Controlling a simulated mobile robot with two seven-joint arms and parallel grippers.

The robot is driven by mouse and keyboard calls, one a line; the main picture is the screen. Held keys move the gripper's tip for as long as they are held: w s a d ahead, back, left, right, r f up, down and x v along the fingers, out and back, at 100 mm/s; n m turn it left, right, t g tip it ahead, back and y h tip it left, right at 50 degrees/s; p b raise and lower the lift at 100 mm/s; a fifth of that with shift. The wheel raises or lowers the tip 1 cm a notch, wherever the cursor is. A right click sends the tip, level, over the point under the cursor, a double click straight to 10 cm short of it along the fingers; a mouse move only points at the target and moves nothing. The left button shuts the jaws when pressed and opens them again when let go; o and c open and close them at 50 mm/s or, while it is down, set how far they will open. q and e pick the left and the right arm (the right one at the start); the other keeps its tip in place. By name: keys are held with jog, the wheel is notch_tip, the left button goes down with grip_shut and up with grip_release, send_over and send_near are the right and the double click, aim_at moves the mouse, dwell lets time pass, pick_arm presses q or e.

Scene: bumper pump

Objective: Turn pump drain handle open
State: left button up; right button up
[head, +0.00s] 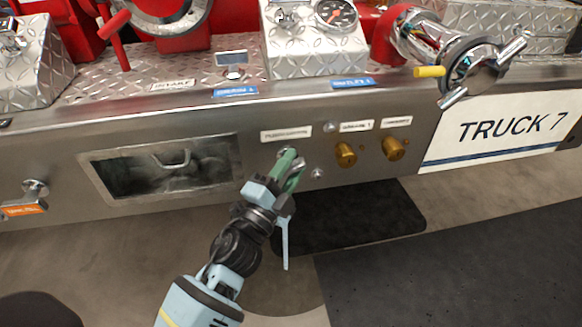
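The green pump drain handle (285,163) sticks out from the bumper's front face, under a white label (286,134). It points down and toward me. My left gripper (276,188) is at the handle, overlapping its lower end. The light-blue gripper parts lie beside and below the green handle. I cannot tell whether the fingers are shut on it or only around it. The handle's lower end is partly hidden by the gripper. My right gripper is not in view.
Two brass knobs (346,154) sit to the right of the handle. A recessed opening (165,168) is to the left. A chrome outlet with a yellow-tipped lever (430,72) projects at upper right. A chrome knob with an orange tag (24,210) is at far left.

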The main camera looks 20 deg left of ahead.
pick_arm(q)
jog(key=v, duration=0.7)
jog(key=shift+s, duration=0.4)
jog(key=shift+a, duration=0.1)
